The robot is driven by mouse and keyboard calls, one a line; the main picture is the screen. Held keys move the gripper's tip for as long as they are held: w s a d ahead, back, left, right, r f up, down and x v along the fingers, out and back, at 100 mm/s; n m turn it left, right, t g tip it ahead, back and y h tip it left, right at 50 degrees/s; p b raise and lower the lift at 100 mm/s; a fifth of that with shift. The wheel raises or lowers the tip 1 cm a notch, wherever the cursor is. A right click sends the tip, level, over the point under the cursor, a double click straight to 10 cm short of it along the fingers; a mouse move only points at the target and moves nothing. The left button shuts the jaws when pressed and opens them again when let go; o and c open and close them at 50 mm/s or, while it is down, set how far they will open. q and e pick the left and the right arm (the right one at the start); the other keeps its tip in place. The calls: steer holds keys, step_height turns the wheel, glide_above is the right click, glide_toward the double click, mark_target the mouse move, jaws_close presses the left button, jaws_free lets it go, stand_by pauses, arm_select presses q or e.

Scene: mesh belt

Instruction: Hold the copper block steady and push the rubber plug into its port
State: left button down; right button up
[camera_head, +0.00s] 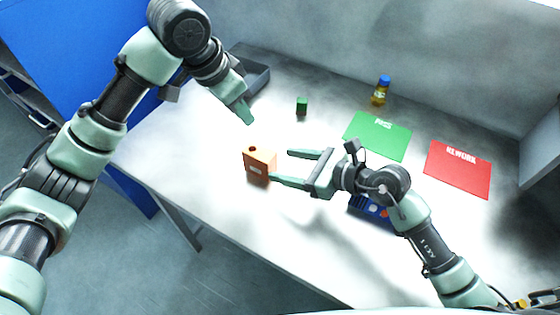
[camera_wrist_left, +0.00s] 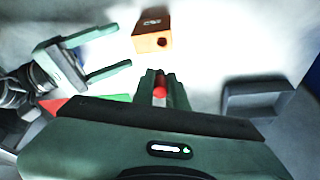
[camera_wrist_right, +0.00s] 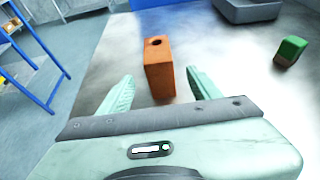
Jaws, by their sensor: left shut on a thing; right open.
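The copper block (camera_head: 259,166) stands upright on the table, with a dark round port (camera_head: 252,149) in its top. It also shows in the right wrist view (camera_wrist_right: 158,75) and the left wrist view (camera_wrist_left: 152,36). My right gripper (camera_head: 281,167) is open beside the block, its fingertips close to it and pointing at it. In the right wrist view the block appears between the spread fingertips; contact cannot be told. My left gripper (camera_head: 247,117) is shut on the red rubber plug (camera_wrist_left: 158,91), above the table and behind the block. The fingers hide the plug in the head view.
A grey tray (camera_head: 258,80) is at the back left, with a small green block (camera_head: 302,106) right of it. A blue-capped bottle (camera_head: 380,92), a green mat (camera_head: 378,136) and a red mat (camera_head: 458,170) are further right. A blue item (camera_head: 368,208) lies under my right arm.

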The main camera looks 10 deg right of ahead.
mark_target(251, 158)
steer(key=x, duration=1.1)
steer(key=shift+w+a+f, duration=0.2)
steer(key=shift+w+a, duration=0.05)
steer(key=shift+a, duration=0.05)
jaws_close()
steer(key=shift+c, duration=0.4)
jaws_free()
steer(key=shift+c, duration=0.3)
jaws_close()
